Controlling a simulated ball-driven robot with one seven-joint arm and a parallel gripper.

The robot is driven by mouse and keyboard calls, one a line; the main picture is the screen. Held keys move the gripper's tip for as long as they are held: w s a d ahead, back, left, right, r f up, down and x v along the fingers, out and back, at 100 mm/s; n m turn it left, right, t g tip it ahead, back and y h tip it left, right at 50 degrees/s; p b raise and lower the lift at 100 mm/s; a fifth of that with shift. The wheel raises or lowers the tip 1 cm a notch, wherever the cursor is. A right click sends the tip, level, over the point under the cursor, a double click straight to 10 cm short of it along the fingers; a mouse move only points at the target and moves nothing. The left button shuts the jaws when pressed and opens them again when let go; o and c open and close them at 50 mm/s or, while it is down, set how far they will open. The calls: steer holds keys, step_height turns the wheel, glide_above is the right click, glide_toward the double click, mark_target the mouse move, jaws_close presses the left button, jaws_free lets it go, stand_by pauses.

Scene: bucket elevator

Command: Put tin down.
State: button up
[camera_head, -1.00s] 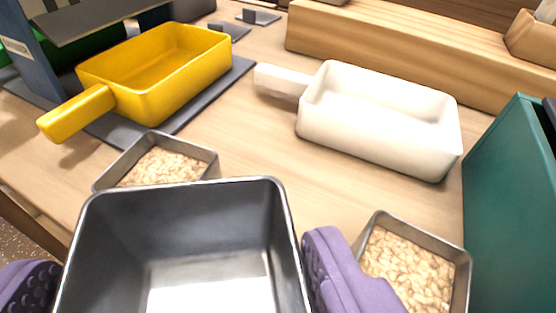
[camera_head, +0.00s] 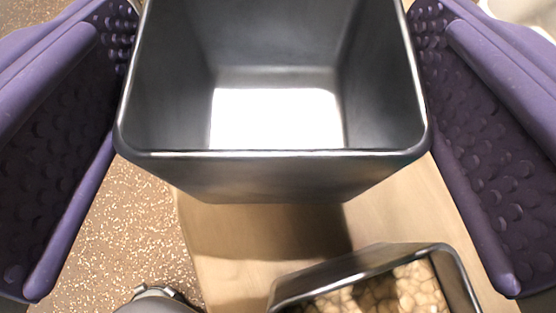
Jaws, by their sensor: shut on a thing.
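The tin (camera_head: 275,178) is an empty grey metal box with slanting walls and a rounded rim, seen from above in the head view. My gripper (camera_head: 272,110) has one purple, dimpled finger on each side of it and is shut on it. The tin's open mouth faces me, and its bright bottom shows. It hangs above the table's pale wood, with a shadow below it. Whether its base touches anything is hidden.
A second metal tin (camera_head: 452,262) filled with pale pieces stands at the lower right, close to the held tin. The wooden table top (camera_head: 390,220) ends at the left, with speckled floor (camera_head: 130,230) beyond. A white thing (camera_head: 530,12) is cut off at the top right.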

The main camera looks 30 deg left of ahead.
mark_target(272, 187)
steer(key=shift+f+b, duration=0.8)
steer(key=shift+f, duration=1.3)
steer(key=shift+s, duration=0.1)
steer(key=shift+f, duration=0.15)
steer(key=o, duration=1.1)
steer(key=shift+r, duration=0.3)
steer(key=p+v, duration=0.3)
steer(key=v, duration=0.8)
steer(key=shift+s+d, duration=0.2)
steer(key=shift+s, duration=0.2)
